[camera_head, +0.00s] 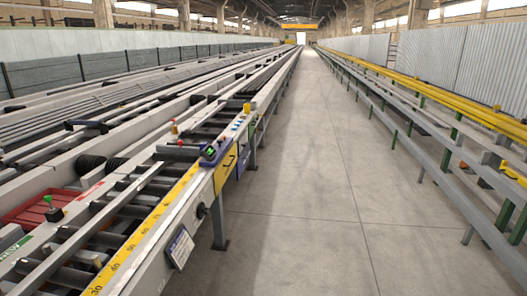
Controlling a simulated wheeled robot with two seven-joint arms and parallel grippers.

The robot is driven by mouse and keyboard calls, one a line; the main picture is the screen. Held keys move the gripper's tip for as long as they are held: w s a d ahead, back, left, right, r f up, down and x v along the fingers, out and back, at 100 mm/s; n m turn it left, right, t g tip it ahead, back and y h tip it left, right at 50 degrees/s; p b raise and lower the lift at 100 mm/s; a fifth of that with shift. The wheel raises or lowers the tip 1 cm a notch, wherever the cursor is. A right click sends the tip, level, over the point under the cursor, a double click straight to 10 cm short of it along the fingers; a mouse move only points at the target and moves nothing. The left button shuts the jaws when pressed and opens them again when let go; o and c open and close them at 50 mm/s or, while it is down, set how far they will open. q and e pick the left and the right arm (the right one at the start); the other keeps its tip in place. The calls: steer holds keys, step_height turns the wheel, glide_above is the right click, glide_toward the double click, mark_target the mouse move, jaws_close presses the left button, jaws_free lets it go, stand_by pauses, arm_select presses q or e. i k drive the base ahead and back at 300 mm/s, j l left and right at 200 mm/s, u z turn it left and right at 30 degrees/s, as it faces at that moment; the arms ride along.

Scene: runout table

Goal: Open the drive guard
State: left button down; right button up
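The long runout table (180,215) runs from the lower left away into the hall. On its aisle side is a yellow panel (226,168) with a dark mark or handle on it, which may be the drive guard. It appears flat against the side of the table; I cannot tell for sure whether it is shut. A small dark device with a green display (210,151) sits on the rail just above and left of it. Neither of my grippers is in view.
A yellow scale strip (150,222) runs along the table. A black knob (202,211) and a tilted sign plate (180,248) stick out from its side, near a leg (220,228). The concrete aisle (310,200) is clear. Yellow and grey rails (430,95) line the right.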

mark_target(222, 173)
steer(key=i, duration=3.3)
